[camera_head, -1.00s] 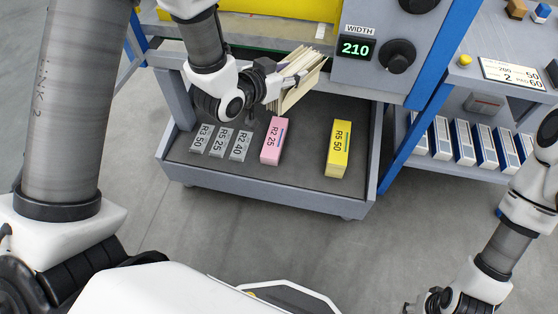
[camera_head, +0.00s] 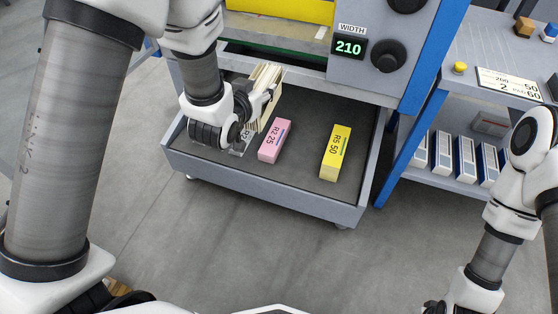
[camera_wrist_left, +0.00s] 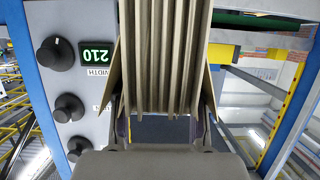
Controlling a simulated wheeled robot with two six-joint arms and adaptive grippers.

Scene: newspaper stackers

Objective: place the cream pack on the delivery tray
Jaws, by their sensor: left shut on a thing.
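The cream pack (camera_head: 265,82), a bundle of folded cream sheets, is in my left gripper (camera_head: 256,100). It is held upright above the left part of the grey tray (camera_head: 270,194). In the left wrist view the pack (camera_wrist_left: 166,50) stands between the two fingers, its folded layers running lengthwise. My left gripper covers most of the grey labelled spots on the tray, and a gap between pack and tray cannot be judged. My right gripper (camera_head: 436,306) is cut off at the bottom edge, so its fingers cannot be made out.
A pink pack (camera_head: 274,140) marked R2 25 lies close right of my left gripper. A yellow pack (camera_head: 336,152) marked R5 50 lies farther right, with bare tray between. A machine panel (camera_head: 378,60) showing 210 rises behind. A shelf with blue-white boxes (camera_head: 465,158) is at right.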

